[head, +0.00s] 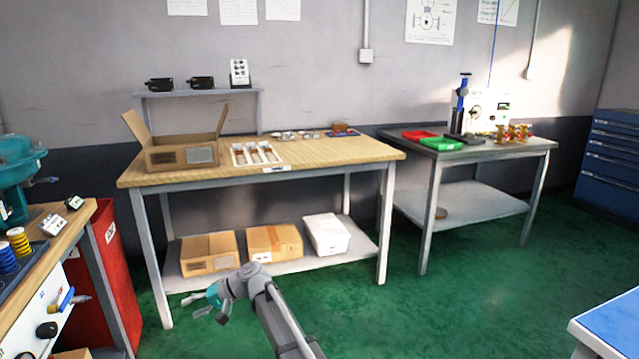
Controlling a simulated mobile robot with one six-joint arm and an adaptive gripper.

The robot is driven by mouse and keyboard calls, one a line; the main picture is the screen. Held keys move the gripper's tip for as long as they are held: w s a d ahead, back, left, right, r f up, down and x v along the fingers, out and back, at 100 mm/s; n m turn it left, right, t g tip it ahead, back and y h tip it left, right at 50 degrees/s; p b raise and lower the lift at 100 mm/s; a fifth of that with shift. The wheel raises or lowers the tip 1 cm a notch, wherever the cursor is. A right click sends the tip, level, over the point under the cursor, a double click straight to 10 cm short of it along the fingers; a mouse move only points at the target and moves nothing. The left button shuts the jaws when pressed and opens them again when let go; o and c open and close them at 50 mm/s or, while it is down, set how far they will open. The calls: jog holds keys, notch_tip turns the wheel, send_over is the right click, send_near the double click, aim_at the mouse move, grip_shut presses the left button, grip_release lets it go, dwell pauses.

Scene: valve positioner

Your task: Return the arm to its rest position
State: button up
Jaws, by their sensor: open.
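My arm (272,310) reaches up from the bottom of the head view, bent at its top joint. My gripper (207,301) points left and is open, with nothing seen between its fingers. It is over the green floor, in front of the wooden workbench (330,158) and apart from it. The lower part of my arm is cut off by the frame's bottom edge.
An open cardboard box (180,157) and a white tray (240,160) stand on the workbench. A metal table (490,152) with red and green trays stands at right. A bench (50,235) is close at left, a blue-topped table (610,325) at lower right. Green floor (450,310) is clear between.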

jog(key=s+d+f+m+t+h, duration=0.1)
jog(key=s+d+f+h, duration=0.2)
jog(key=d, duration=1)
jog(key=s+d+f+t+h, duration=0.1)
jog(key=d+f+t+h, duration=0.3)
jog(key=d, duration=1)
jog(key=s+d+f+m+g+h, duration=0.1)
jog(key=s+d+f+h, duration=0.15)
jog(key=s+d, duration=0.65)
jog(key=s+d+f+m+g+h, duration=0.15)
jog(key=d+h, duration=0.25)
jog(key=d, duration=1.1)
notch_tip(320, 180, up, 39)
jog(key=p, duration=3.8)
jog(key=shift+s+a+f, duration=0.15)
jog(key=shift+a+f, duration=0.05)
jog(key=shift+y, duration=0.25)
